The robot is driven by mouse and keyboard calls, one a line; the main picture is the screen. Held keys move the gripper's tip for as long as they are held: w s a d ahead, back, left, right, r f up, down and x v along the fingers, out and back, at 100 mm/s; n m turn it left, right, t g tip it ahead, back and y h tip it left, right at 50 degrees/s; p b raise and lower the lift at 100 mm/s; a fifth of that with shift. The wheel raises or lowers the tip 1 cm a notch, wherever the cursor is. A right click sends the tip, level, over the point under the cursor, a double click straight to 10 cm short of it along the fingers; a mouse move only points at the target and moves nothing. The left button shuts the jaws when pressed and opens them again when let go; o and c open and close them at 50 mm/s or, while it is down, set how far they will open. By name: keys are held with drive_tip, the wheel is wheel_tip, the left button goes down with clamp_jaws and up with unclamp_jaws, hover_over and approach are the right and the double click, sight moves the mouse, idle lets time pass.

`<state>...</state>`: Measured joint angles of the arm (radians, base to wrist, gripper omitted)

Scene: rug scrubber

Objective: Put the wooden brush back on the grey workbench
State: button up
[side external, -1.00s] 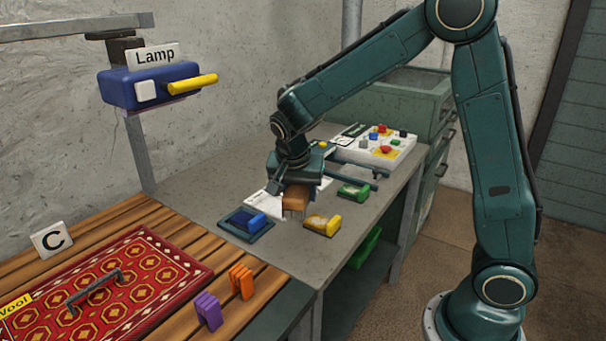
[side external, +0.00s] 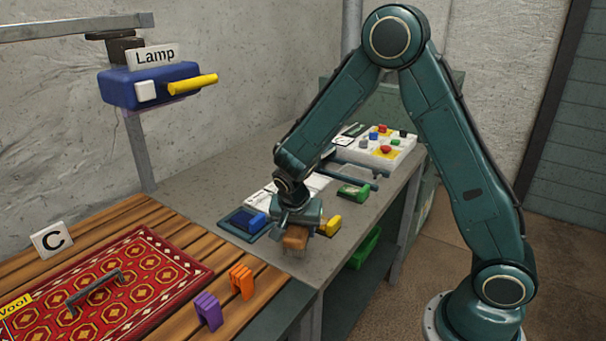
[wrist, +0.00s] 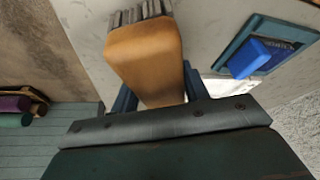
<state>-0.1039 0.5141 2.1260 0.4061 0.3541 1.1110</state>
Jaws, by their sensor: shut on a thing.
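The wooden brush (side external: 296,238) is orange-brown with pale bristles and hangs below my gripper (side external: 298,226). My gripper is shut on it. In the wrist view the brush (wrist: 146,55) sits between the dark fingers, its grey bristles at the top of the picture. The grey workbench (side external: 225,187) lies beneath and around it, and the brush is over its front part, close to the edge near the wooden slats. Whether the bristles touch the bench top I cannot tell.
A dark tray with a blue handle (side external: 257,221) is just left of my gripper, a yellow-handled piece (side external: 333,225) just right. A green block (side external: 353,192) and a white control board (side external: 380,146) lie farther back. A patterned red rug (side external: 150,262) lies on wooden slats (side external: 150,215) at left.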

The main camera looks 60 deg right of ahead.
sight(295, 233)
drive_tip(key=shift+f, duration=1.4)
drive_tip(key=shift+f, duration=0.2)
drive_tip(key=o, duration=0.9)
drive_tip(key=shift+r, duration=0.2)
drive_tip(key=v, duration=1.1)
drive_tip(key=shift+a+r, duration=0.1)
drive_tip(key=shift+r, duration=0.1)
drive_tip(key=shift+a+r, duration=0.1)
drive_tip(key=shift+r, duration=0.15)
drive_tip(key=shift+s, duration=0.1)
